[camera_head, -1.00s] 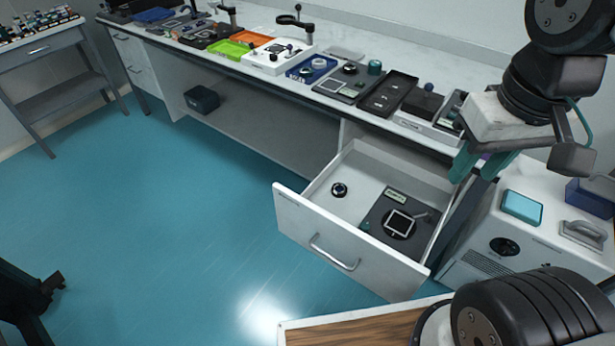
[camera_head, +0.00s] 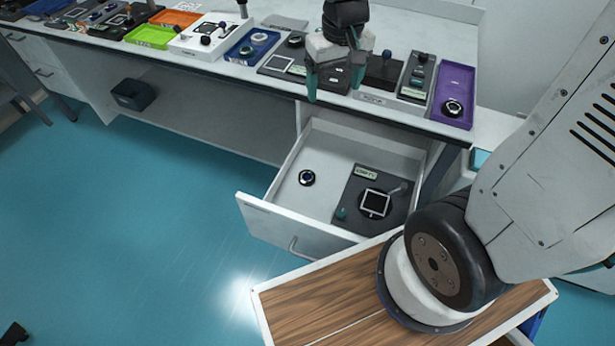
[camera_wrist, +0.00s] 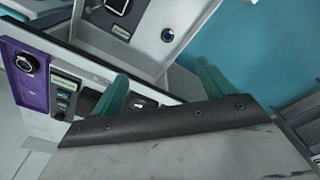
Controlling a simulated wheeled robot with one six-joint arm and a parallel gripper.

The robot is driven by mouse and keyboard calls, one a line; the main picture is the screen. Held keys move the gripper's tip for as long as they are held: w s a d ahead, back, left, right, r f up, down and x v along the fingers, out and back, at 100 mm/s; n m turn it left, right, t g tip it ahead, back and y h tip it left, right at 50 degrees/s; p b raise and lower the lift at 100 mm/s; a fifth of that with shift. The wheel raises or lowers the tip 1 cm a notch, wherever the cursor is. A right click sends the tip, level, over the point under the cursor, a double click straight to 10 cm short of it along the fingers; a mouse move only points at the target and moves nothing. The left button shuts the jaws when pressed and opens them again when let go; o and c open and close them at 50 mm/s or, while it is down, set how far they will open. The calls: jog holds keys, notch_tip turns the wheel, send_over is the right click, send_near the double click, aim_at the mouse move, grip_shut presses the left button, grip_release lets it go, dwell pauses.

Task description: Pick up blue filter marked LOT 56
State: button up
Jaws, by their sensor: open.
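No LOT 56 marking is readable, so I cannot tell which piece is the named filter. A small round dark-rimmed piece with a bluish centre (camera_head: 306,177) lies alone on the left of the open drawer (camera_head: 262,222). It also shows in the wrist view (camera_wrist: 168,35). Other round pieces sit in the blue tray (camera_head: 262,37) and the purple tray (camera_head: 455,80); their colours are hard to tell. My gripper (camera_head: 334,88) is open and empty, fingers pointing down in front of the bench's edge, above and behind the drawer. Its two teal fingers show in the wrist view (camera_wrist: 163,82).
A dark fixture plate (camera_head: 350,205) with a square-framed piece and a label fills the drawer's right side. Trays and mounts crowd the bench above. A wood-topped surface (camera_head: 320,300) lies in front of the drawer. The blue floor to the left is mostly clear.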

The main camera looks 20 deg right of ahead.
jog(key=w+f, duration=0.7)
jog(key=f, duration=0.5)
send_over(307, 176)
notch_tip(307, 176, down, 8)
jog(key=shift+g, duration=0.4)
notch_tip(307, 176, down, 23)
jog(key=shift+r, duration=0.2)
jog(key=c, duration=1.1)
